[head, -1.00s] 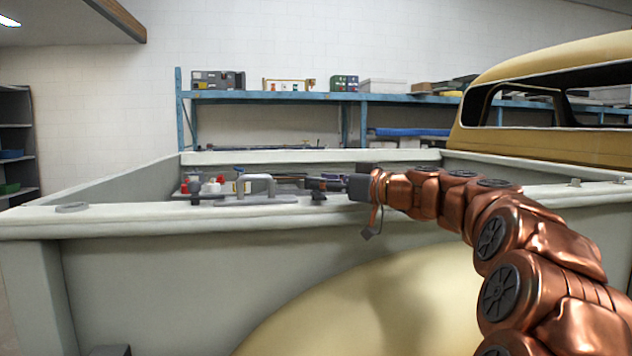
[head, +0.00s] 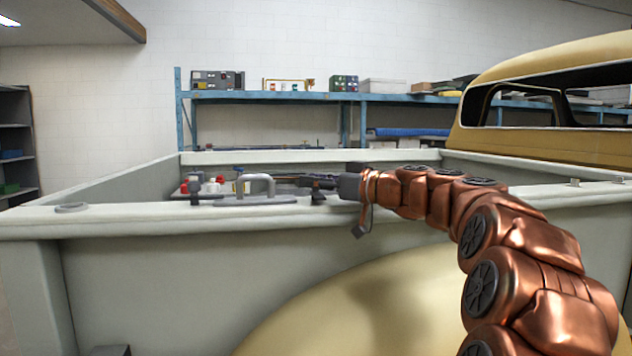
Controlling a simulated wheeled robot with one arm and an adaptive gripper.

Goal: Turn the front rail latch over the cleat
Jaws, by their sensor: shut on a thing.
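My gripper (head: 312,182) reaches in from the right over the near rail of the truck bed, fingers pointing left. Its jaws are closed on a small dark part, which I take to be the front rail latch; the fingers hide most of it. A dark fitting (head: 318,197) sits on the rail just under the fingers. Another dark upright fitting (head: 195,193) stands further left on the rail. I cannot tell for certain which of them is the cleat, nor how far the latch is turned.
A grey hoop handle (head: 258,186) on a flat plate stands on the near rail (head: 130,218), left of my gripper. Red and white items (head: 213,186) lie behind it. The yellow cab (head: 560,100) rises at right. Blue shelving (head: 300,97) stands behind.

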